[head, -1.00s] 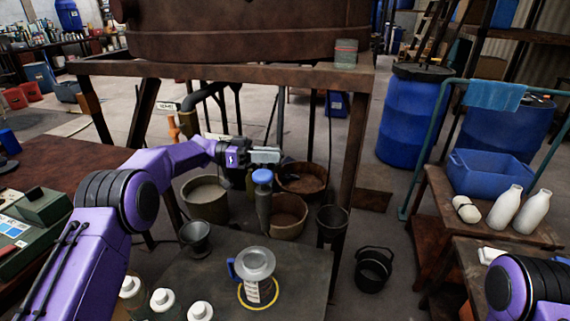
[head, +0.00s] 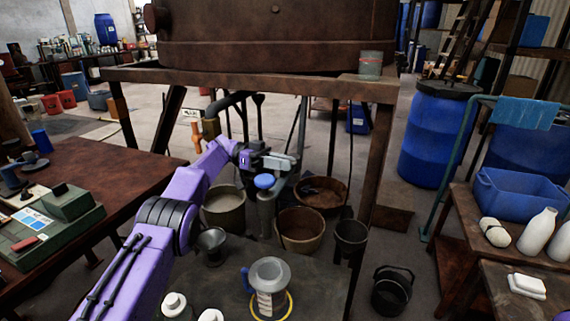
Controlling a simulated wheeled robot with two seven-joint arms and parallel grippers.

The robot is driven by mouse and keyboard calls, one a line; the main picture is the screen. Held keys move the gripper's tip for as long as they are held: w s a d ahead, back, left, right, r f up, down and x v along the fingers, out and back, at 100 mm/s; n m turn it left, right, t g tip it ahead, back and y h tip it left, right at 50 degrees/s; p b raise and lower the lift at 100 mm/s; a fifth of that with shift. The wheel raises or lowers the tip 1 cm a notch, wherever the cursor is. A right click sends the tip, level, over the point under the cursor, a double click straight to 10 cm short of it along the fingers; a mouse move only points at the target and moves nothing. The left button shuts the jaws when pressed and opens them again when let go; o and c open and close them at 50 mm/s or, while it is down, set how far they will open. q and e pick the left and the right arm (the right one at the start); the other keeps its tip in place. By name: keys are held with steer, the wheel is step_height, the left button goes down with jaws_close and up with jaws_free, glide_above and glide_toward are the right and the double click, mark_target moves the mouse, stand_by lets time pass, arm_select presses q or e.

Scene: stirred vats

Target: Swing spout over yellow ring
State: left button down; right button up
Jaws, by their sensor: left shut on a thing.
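The spout (head: 266,208) looks like a grey upright tube with a blue knob on top, behind the front table. My left gripper (head: 281,161) is shut at the spout's upper end, just above and behind the blue knob; the exact contact is hidden. The yellow ring (head: 290,304) lies on the dark table at the bottom of the picture. My right gripper is out of view.
A grey funnel-like cup (head: 211,243) stands left of the jug, with white-capped bottles (head: 174,304) in front. Buckets (head: 301,231) stand on the floor behind the table. The rusty vat (head: 260,40) rests on a frame whose right leg (head: 377,150) stands right of the spout.

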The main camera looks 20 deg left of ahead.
mark_target(282, 181)
arm_select(q)
steer(key=c, duration=1.1)
jaws_free()
steer(key=shift+s+r, duration=0.1)
steer(key=shift+o, duration=0.2)
steer(key=shift+r, duration=1.1)
steer(key=s+r+b, duration=0.1)
steer(key=r+b, duration=0.1)
steer(key=b, duration=0.1)
steer(key=shift+s+d+r, duration=0.2)
steer(key=shift+s+d, duration=0.15)
steer(key=s+d+r+b, duration=0.2)
steer(key=s+d+r, duration=0.2)
steer(key=s+r, duration=0.4)
steer(key=s, duration=0.3)
steer(key=shift+d+r, duration=0.2)
steer(key=shift+d, duration=0.05)
